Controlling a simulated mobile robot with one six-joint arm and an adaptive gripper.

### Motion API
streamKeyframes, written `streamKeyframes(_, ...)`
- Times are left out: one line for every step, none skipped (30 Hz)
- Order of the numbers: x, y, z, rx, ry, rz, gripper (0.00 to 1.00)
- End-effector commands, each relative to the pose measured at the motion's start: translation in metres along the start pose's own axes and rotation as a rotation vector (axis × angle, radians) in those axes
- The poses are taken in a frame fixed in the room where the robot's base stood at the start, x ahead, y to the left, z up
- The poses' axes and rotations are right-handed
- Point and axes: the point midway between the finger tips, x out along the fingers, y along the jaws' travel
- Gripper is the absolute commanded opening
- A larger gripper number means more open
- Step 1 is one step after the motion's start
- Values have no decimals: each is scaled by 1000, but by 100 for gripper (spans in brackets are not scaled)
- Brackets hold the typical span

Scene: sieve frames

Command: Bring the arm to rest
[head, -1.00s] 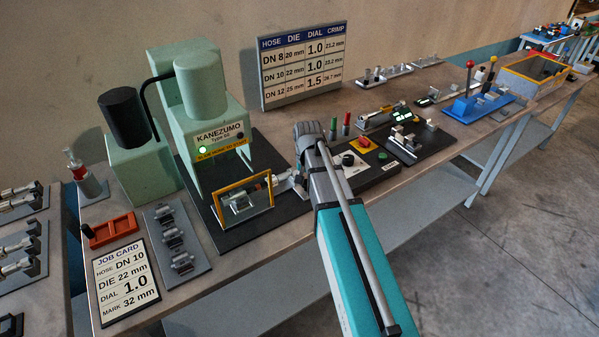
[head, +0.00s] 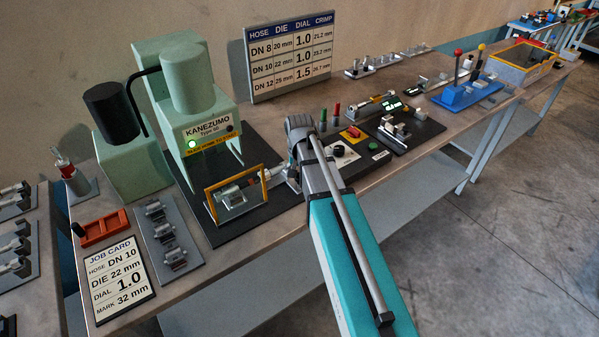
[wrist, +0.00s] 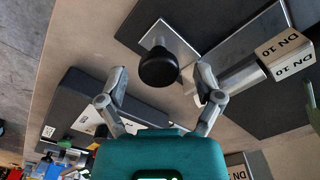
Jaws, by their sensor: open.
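My arm (head: 350,250), teal and grey, reaches over the bench edge in the head view. My gripper (wrist: 160,85) shows in the wrist view with its two grey fingers spread apart and nothing held between them. A round black knob (wrist: 158,68) on a pale plate lies beyond the fingertips. A silver cylinder (wrist: 232,82) with white DN 10 tags (wrist: 285,48) lies close to the right finger; I cannot tell whether they touch. In the head view the gripper is mostly hidden by the arm, beside the press's yellow-framed guard (head: 209,204).
The green press (head: 190,90) with a lit green lamp stands left of the arm. A black control box (head: 362,150) lies right of it. A job card (head: 118,268), die rack (head: 166,232) and orange tray (head: 104,228) lie at front left. Open floor (head: 510,220) is right.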

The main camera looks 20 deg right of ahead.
Motion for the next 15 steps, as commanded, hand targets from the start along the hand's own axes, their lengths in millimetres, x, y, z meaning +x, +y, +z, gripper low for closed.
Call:
streamKeyframes(0, 0, 0, 0, 0, 0, 84)
streamKeyframes(0, 0, 0, 0, 0, 0, 84)
streamKeyframes(0, 0, 0, 0, 0, 0, 84)
streamKeyframes(0, 0, 0, 0, 0, 0, 84)
streamKeyframes(0, 0, 0, 0, 1, 0, 84)
streamKeyframes(0, 0, 0, 0, 1, 0, 84)
streamKeyframes(0, 0, 1, -3, 1, 0, 84)
streamKeyframes(0, 0, 3, -7, 1, 0, 84)
streamKeyframes(0, 1, 7, -16, 1, 0, 84)
streamKeyframes(0, 2, 11, -26, 1, 0, 84)
streamKeyframes(0, 2, 15, -39, 0, 0, 84)
streamKeyframes(0, 3, 23, -59, 0, 0, 84)
streamKeyframes(0, 4, 30, -79, 0, 0, 84)
streamKeyframes(0, 5, 37, -100, 0, 1, 84)
streamKeyframes(0, 6, 48, -133, 0, 1, 84)
